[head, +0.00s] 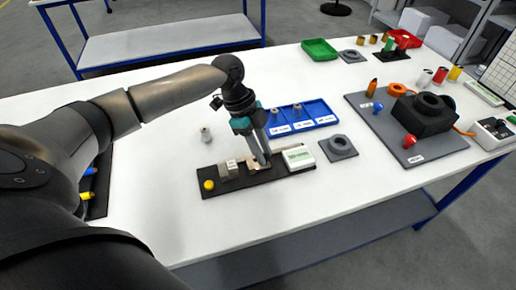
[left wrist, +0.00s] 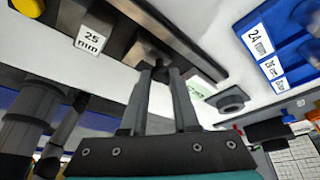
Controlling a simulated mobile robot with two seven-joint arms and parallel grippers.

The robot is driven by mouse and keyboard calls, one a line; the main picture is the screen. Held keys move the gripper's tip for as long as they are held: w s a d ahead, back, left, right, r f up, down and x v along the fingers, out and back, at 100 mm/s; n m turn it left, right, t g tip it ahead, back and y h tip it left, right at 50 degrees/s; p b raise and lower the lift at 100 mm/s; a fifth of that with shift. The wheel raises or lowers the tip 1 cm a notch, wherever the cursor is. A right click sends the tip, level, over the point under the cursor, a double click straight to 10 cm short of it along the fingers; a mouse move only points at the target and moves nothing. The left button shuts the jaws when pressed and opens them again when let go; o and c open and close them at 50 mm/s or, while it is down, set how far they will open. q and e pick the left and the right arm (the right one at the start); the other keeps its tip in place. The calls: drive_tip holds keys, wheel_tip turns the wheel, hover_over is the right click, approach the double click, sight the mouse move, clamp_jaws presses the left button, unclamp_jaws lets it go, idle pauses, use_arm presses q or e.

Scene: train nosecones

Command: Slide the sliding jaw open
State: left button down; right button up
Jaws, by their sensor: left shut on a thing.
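A measuring fixture with a long black base (head: 243,180) lies on the white table. A grey block with a "25 mm" label (head: 230,169) stands on its left part; the label also shows in the left wrist view (left wrist: 90,39). The sliding jaw (left wrist: 148,51) is right of the block and mostly hidden by my fingers. My left gripper (head: 263,162) points down at it, and its fingertips (left wrist: 160,72) close on a small dark part of the jaw. How wide the jaw stands is hard to tell. My right gripper is not in view.
A yellow button (head: 209,185) is at the fixture's left end, a display box (head: 298,157) at its right. The front table strip is clear.

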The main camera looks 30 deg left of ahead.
use_arm(q)
drive_tip(key=shift+w+d, duration=0.1)
drive_tip(key=c, duration=0.7)
unclamp_jaws()
drive_tip(key=p+v, duration=0.2)
drive_tip(key=v, duration=1.3)
drive_tip(key=shift+r, duration=0.15)
